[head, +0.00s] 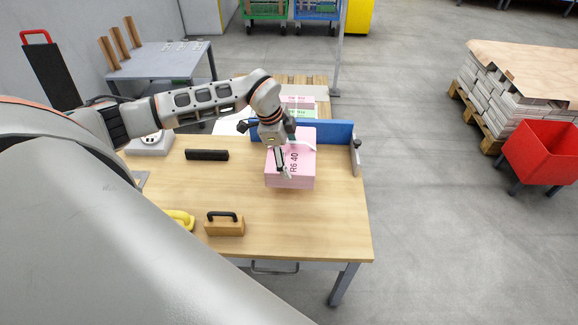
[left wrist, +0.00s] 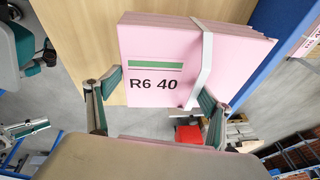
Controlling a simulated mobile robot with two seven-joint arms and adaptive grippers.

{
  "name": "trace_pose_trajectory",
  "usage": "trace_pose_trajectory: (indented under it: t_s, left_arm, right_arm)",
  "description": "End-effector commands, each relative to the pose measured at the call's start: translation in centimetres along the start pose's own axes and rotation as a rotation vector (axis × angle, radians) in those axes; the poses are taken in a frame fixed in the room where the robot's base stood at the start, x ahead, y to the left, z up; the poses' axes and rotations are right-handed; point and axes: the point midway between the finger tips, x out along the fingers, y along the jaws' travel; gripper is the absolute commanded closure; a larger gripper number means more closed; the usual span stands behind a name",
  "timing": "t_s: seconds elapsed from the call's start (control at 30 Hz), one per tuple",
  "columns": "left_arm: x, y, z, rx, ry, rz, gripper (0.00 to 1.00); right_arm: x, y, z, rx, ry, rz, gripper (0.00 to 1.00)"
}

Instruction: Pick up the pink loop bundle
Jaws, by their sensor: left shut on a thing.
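The pink loop bundle (head: 301,177) is a block of pink paper marked "R6 40", in front of the blue fence on the wooden table. In the left wrist view the bundle (left wrist: 150,55) has a green bar on its label and a pale strap across it. My left gripper (head: 282,158) is above and against it. In the left wrist view the fingers (left wrist: 158,105) lie at both sides of the bundle, shut on it. I cannot tell whether the bundle touches the table. My right gripper (left wrist: 22,143) seems to show partly at the left edge there; its opening is unclear.
The wooden table (head: 335,225) has a blue fence (head: 335,131) with an end plate at right. A black bar (head: 207,155) and a wooden block with handle (head: 225,226) lie left. A red bin (head: 545,152) and paper pallet (head: 515,100) stand right. The table's front right is clear.

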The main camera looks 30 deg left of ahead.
Motion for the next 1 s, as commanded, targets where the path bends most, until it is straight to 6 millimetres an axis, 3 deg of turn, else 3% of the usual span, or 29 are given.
trace_pose_trajectory:
  t_s: [0.03, 0.2, 0.5, 0.7, 1.0]
  left_arm:
    - [-1.9, -0.7, -0.6, 0.004, 0.007, -0.014, 0.75]
    - [-5.6, -1.2, -1.6, 0.005, 0.007, -0.014, 0.75]
    - [-10.7, -1.8, -2.8, 0.003, 0.006, -0.011, 0.75]
    - [-12.4, -2.1, -3.2, 0.003, 0.006, -0.010, 0.75]
    - [-12.9, -2.1, -3.4, 0.002, 0.005, -0.009, 0.75]
  right_arm:
    - [-0.1, 0.1, -0.2, -0.001, 0.002, 0.000, 0.76]
    - [-0.2, 0.1, -0.5, -0.001, 0.003, 0.001, 0.76]
    - [-0.3, 0.1, -0.7, -0.001, 0.005, 0.001, 0.76]
    - [-0.3, 0.1, -0.7, -0.001, 0.005, 0.001, 0.76]
    - [-0.3, 0.1, -0.8, -0.001, 0.005, 0.001, 0.76]
